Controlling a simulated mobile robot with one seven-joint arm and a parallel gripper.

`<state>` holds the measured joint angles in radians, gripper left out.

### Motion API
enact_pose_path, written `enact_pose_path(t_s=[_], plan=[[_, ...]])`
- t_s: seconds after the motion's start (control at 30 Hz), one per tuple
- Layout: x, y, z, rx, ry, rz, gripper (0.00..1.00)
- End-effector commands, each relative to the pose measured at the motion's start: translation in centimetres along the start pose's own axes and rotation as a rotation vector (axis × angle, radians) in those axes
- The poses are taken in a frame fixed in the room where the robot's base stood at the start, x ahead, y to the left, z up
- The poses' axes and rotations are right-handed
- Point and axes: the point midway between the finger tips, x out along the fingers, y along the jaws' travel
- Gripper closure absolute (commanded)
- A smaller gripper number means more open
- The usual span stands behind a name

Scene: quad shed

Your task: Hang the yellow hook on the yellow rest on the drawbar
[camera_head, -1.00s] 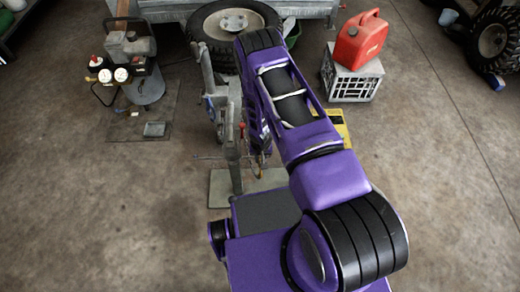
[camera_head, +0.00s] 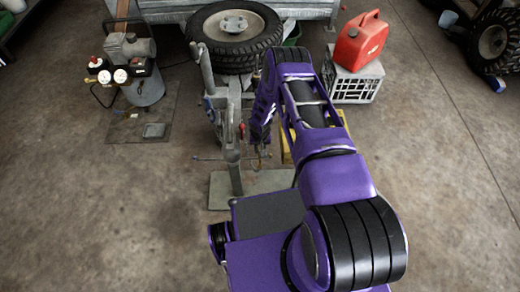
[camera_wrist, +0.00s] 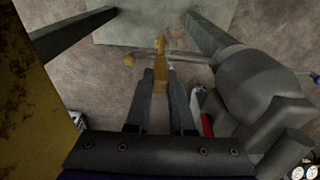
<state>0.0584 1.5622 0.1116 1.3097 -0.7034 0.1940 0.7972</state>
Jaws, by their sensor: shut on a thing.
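In the wrist view, my gripper (camera_wrist: 160,78) is shut on the yellow hook (camera_wrist: 160,47), which sticks out beyond the fingertips over the floor. A thin cross rod with a small yellow end (camera_wrist: 128,60) runs behind the hook; its other end is blue. I cannot tell whether this yellow end is the yellow rest. The grey drawbar metalwork (camera_wrist: 262,90) stands close to the right of my fingers. In the head view, the drawbar gear (camera_head: 230,125) stands left of my arm, which mostly hides the gripper and hook.
A red-and-white part (camera_wrist: 206,122) is close to my right finger. A rusty yellow surface (camera_wrist: 35,90) fills the left of the wrist view. A spare wheel (camera_head: 233,50), compressor (camera_head: 142,75) and red can (camera_head: 361,40) on a crate (camera_head: 352,85) stand around. Front-left floor is clear.

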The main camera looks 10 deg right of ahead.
Motion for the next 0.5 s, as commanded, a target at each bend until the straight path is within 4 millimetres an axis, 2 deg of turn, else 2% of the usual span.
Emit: enact_pose_path(t_s=[0.17,0.2,0.33,0.5], plan=[[0.5,-0.01,0.03,-0.001,0.001,0.0,1.0],[0.34,-0.01,0.02,-0.001,0.001,0.0,0.74],[0.33,0.0,0.04,-0.001,0.0,0.0,0.5],[0.33,0.0,0.05,0.0,0.0,0.0,0.49]])
